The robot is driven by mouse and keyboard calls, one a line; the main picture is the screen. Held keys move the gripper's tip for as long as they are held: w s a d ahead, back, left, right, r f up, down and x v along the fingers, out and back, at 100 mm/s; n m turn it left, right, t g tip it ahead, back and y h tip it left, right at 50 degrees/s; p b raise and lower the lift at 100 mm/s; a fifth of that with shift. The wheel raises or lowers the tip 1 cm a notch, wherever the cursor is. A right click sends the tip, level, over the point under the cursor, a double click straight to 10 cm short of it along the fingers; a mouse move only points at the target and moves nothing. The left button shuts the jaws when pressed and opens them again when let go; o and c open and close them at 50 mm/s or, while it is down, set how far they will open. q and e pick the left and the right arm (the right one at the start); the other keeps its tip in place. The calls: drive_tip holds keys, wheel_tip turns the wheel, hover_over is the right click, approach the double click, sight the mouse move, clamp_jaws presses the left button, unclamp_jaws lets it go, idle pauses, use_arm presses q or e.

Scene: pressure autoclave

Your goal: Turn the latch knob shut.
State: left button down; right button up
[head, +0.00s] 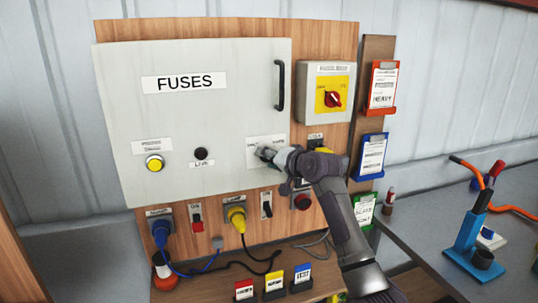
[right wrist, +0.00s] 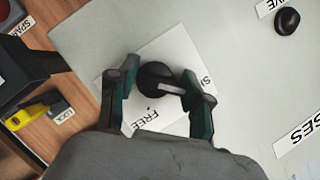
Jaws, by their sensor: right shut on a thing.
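The black latch knob (right wrist: 157,76) sits on a white plate (right wrist: 178,52) on the grey fuse box door (head: 215,110). In the right wrist view, the fingers of my right gripper (right wrist: 160,95) are on either side of the knob and shut on it. A pale bar on the knob points right, towards the finger on that side. The plate reads "FREE" below the knob; a second word starting with S is partly hidden by that finger. My left gripper is not in view.
The door lies flat with a black handle (head: 280,85). A red rotary switch (head: 332,98) is to its right. Below are a blue plug (head: 161,231), a yellow plug (head: 237,218) and small switches. Card holders (head: 382,88) hang at right.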

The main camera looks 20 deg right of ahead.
drive_tip(key=shift+r+n, duration=0.1)
drive_tip(key=shift+n, duration=0.2)
idle(0.4)
drive_tip(key=o, duration=1.1)
drive_tip(key=shift+a, duration=0.1)
drive_tip(key=v, duration=1.2)
